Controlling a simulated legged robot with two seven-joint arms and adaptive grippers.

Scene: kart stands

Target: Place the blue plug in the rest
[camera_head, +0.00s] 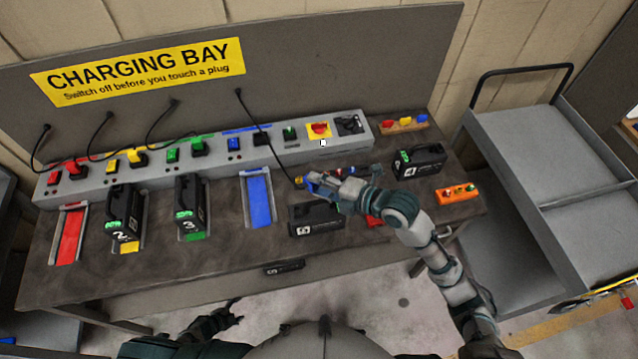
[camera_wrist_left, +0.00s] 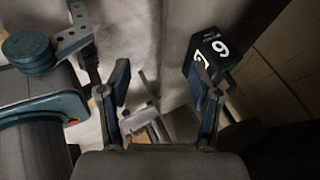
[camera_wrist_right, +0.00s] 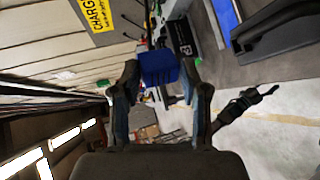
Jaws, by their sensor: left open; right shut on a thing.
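My right gripper (camera_head: 308,184) is shut on the blue plug (camera_wrist_right: 158,67), a blue block between its fingertips in the right wrist view. In the head view the gripper hides most of the plug, above the bench in front of the grey socket panel (camera_head: 215,160). A black cable (camera_head: 262,128) runs from the backboard down to the fingertips. A small wooden holder (camera_head: 404,123) with red, yellow and blue pieces is at the bench's back right; I cannot tell whether it is the rest. My left gripper (camera_head: 218,320) is open and empty, low before the bench.
Black battery packs stand in the yellow and green bays; the blue bay (camera_head: 259,198) and red bay (camera_head: 69,235) are empty. A dark pack (camera_head: 316,218) lies below my right gripper. Pack 4 (camera_head: 419,161) and an orange button box (camera_head: 457,193) are farther right, beside a grey cart (camera_head: 530,130).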

